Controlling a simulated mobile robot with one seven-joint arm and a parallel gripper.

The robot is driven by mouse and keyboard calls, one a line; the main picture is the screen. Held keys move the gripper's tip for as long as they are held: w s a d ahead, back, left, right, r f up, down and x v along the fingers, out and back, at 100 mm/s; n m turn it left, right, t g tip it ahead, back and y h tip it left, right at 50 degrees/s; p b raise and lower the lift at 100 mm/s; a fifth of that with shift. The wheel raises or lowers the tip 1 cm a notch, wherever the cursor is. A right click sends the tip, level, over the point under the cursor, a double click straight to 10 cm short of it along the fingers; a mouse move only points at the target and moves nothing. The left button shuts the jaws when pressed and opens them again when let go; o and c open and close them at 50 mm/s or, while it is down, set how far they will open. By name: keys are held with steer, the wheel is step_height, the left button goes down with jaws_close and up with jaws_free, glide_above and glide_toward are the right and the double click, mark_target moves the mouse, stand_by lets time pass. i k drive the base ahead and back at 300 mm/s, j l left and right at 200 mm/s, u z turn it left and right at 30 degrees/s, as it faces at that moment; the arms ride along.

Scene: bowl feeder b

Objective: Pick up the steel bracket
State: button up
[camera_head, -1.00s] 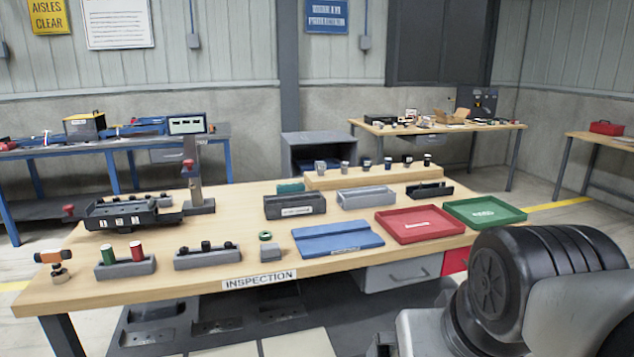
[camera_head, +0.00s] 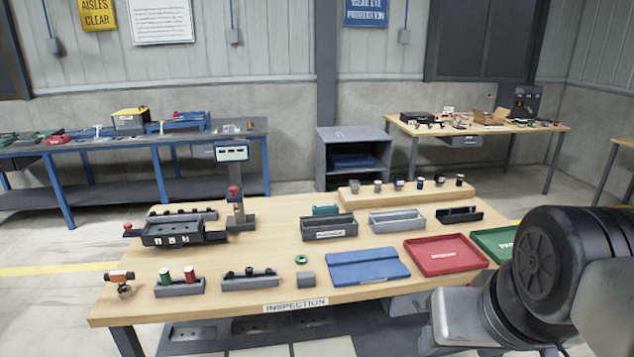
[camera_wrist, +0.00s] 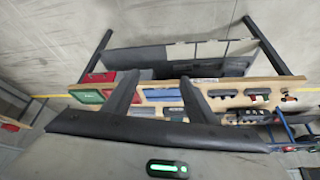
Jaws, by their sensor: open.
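I cannot make out a steel bracket for certain in either view. My gripper (camera_wrist: 159,82) shows in the wrist view with its two dark fingers spread apart and nothing between them. The inspection bench (camera_head: 240,300) lies beyond the fingers in that view, upside down and well away from them. In the head view a small grey block (camera_head: 306,280) stands near the bench's front edge, beside a green ring (camera_head: 301,259). Its details are too small to tell. My gripper does not show in the head view, where my arm fills the lower right.
The bench holds a blue mat (camera_head: 367,266), a red tray (camera_head: 446,255), a green tray (camera_head: 490,243), grey bins (camera_head: 397,220) and a gauge stand (camera_head: 236,190). A blue-framed workbench (camera_head: 110,147) stands back left, another wooden bench (camera_head: 545,129) back right. Floor shows between them.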

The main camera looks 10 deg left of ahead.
mark_target(166, 229)
steer(key=i+j+u, duration=0.15)
steer(key=j, duration=0.4)
steer(key=i+j+u, duration=0.2)
steer(key=j, duration=0.4)
steer(key=i+j+u, duration=0.15)
steer(key=j, duration=0.35)
steer(key=i+j+u, duration=0.2)
steer(key=j, duration=0.3)
steer(key=i+j+u, duration=0.15)
steer(key=i+j, duration=0.25)
steer(key=i+j+u, duration=0.15)
steer(key=i+j, duration=0.15)
steer(key=j, duration=0.15)
